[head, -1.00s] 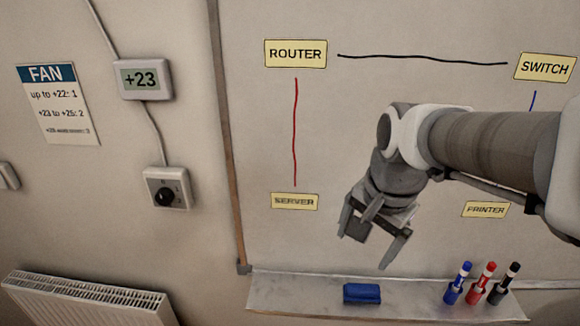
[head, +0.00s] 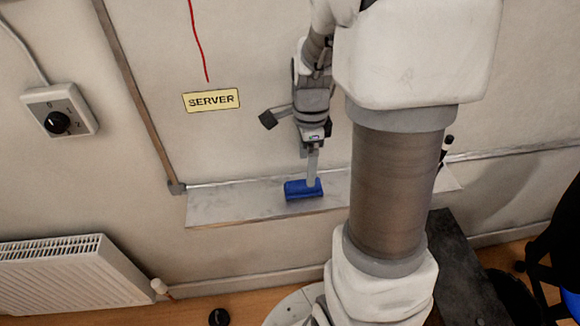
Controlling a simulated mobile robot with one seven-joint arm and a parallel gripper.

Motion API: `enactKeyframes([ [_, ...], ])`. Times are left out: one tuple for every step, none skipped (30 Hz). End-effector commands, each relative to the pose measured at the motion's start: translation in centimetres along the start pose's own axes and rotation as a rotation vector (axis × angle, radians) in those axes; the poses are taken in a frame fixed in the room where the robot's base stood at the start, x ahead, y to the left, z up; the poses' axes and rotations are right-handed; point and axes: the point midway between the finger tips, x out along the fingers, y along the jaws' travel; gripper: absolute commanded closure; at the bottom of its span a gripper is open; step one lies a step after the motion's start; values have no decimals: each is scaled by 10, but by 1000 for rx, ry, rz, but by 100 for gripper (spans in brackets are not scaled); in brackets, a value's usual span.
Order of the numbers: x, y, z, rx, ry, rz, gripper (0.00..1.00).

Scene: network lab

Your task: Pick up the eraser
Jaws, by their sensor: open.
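The blue eraser (head: 297,191) lies on the pale tray ledge (head: 235,208) along the bottom of the whiteboard. My gripper (head: 313,178) points down over the ledge, and its jaws are open. One finger shows and overlaps the right part of the eraser in the picture. The other finger is hidden from this angle. I cannot tell whether the finger touches the eraser. The eraser still rests on the ledge.
A black marker (head: 447,141) shows on the ledge to the right of my arm; my arm hides that stretch of the ledge. A white radiator (head: 65,275) stands at the lower left, and a dial box (head: 60,110) is on the wall. The ledge left of the eraser is clear.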

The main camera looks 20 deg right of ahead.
Motion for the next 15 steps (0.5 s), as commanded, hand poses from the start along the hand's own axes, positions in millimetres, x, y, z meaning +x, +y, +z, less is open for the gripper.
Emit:
enactKeyframes([
  [12, 1, 0, 1, 1, 4, 7],
  [16, 1, 0, 1, 1, 4, 7],
  [22, 0, 0, 1, 1, 2, 7],
  [24, 0, 0, 1, 0, 2, 7],
  [27, 0, 0, 1, 0, 2, 7],
  [30, 0, 0, 0, 0, 1, 7],
  [31, 0, 0, 0, 0, 0, 7],
  [32, 0, 0, 0, 0, 0, 7],
  [34, 0, 0, 0, 0, 1, 7],
  [36, 0, 0, 0, 0, 1, 7],
  [39, 0, 0, 0, 0, 2, 7],
  [44, -1, 0, 0, 0, 2, 7],
  [49, -1, 0, 1, 0, 3, 7],
  [54, -2, 0, 1, 0, 4, 7],
  [60, -3, -1, 1, 0, 3, 7],
])
